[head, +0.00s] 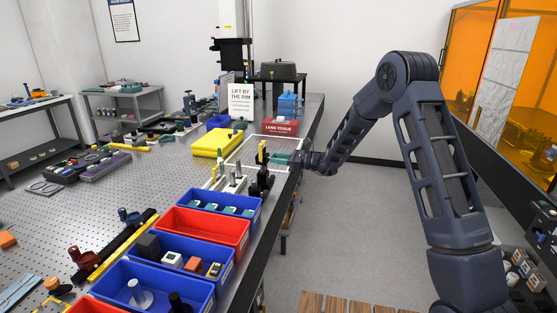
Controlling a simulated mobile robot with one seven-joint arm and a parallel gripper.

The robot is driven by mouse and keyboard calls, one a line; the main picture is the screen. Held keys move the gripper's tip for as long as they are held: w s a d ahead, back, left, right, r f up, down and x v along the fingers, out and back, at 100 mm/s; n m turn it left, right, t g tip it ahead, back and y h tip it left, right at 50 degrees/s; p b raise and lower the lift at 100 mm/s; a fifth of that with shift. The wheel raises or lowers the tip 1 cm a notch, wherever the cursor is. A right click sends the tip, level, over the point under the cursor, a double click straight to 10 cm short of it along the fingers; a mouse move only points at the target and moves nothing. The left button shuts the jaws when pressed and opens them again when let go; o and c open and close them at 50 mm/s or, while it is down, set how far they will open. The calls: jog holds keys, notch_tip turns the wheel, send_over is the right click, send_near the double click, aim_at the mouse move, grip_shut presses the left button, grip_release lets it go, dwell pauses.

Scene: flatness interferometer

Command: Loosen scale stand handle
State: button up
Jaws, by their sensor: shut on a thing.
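My gripper (296,163) is at the right edge of the perforated table, with my arm reaching in from the right. It is small and dark here, and its fingertips are hard to make out. It is shut on a small part beside a dark stand (262,182), which looks like the scale stand's handle. The handle itself is mostly hidden by the gripper and cannot be told apart clearly. A yellow-and-black upright piece (262,152) stands just left of the gripper, and a teal piece (281,159) lies close by it.
Blue and red bins (204,228) line the table's near right edge. A yellow case (217,142), a "lift by the rim" sign (240,100) and a red lens tissue box (281,127) stand farther back. The floor (340,220) right of the table is open.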

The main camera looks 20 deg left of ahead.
jog(key=shift+s+f+n, duration=0.1)
jog(key=shift+n, duration=4.15)
jog(key=shift+s+f+n, duration=0.1)
jog(key=shift+n, duration=4.15)
jog(key=o, duration=1)
jog(key=d, duration=1)
jog(key=shift+d, duration=0.4)
